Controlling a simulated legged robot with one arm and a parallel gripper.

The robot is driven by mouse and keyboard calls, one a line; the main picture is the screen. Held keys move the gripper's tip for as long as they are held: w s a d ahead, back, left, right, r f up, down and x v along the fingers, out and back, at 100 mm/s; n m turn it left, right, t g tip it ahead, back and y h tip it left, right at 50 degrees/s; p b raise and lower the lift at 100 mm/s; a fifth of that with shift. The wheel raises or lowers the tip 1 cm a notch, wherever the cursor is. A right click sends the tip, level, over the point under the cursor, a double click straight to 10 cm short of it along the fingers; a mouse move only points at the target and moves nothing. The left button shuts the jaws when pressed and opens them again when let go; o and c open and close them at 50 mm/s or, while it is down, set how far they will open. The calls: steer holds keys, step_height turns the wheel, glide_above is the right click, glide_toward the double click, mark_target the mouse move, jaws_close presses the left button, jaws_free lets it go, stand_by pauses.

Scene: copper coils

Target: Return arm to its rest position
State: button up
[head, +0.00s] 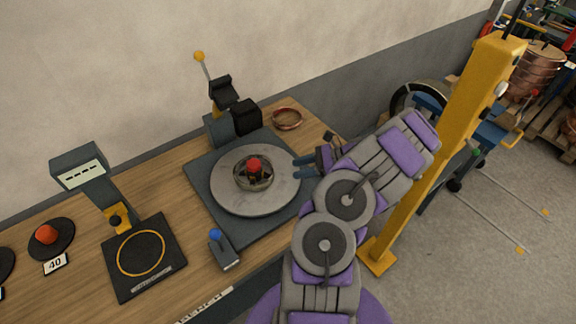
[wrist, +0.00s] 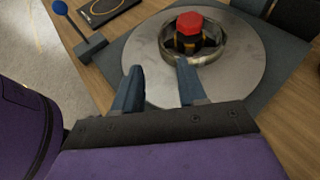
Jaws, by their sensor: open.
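My arm, purple and grey, reaches up from the bottom of the head view over the right part of the bench. My gripper (head: 300,167) is at the right edge of a round grey plate (head: 230,193). In the wrist view my gripper (wrist: 160,88) has its two blue-grey fingers apart with nothing between them. Beyond the fingertips, a metal ring (wrist: 221,50) sits on the plate around a dark part with a red cap (wrist: 190,22). The ring (head: 239,184) and red cap (head: 254,164) also show in the head view. I cannot tell whether a finger touches the plate.
A yellow post (head: 440,150) stands close to the right of my arm. A lever device with a yellow knob (head: 199,56) and a copper coil (head: 287,119) are at the back of the bench. A blue-knobbed lever (head: 224,250) and a black scale pad (head: 125,283) are in front and left.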

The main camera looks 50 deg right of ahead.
steer(key=shift+s+d+r, duration=0.1)
steer(key=shift+s+d, duration=0.05)
steer(key=w+a+r+n+g+y, duration=0.1)
steer(key=w+a+r+n+g, duration=0.1)
steer(key=a+r+n, duration=0.35)
steer(key=w+a+r+n+g, duration=0.2)
steer(key=w+a+r+g, duration=0.1)
steer(key=a, duration=0.6)
steer(key=w+a+r+n+g+y, duration=0.1)
steer(key=w+a+r+n+g, duration=0.1)
steer(key=a+r+n, duration=0.4)
steer(key=s+a+r+n+g+h, duration=0.1)
steer(key=s+a+n+g, duration=0.1)
steer(key=a, duration=0.5)
steer(key=s+a+r+n+g+h, duration=0.1)
steer(key=s+a+r+n+g, duration=0.15)
steer(key=a, duration=0.35)
steer(key=s+a+n+h, duration=0.2)
steer(key=s+n+h, duration=0.2)
steer(key=s, duration=0.5)
steer(key=s+a+n+h, duration=0.2)
steer(key=s+n+h, duration=0.2)
steer(key=s, duration=0.6)
steer(key=shift+s+a+r+n+h, duration=0.2)
steer(key=shift+s+r+n+h, duration=0.15)
steer(key=shift+n, duration=0.45)
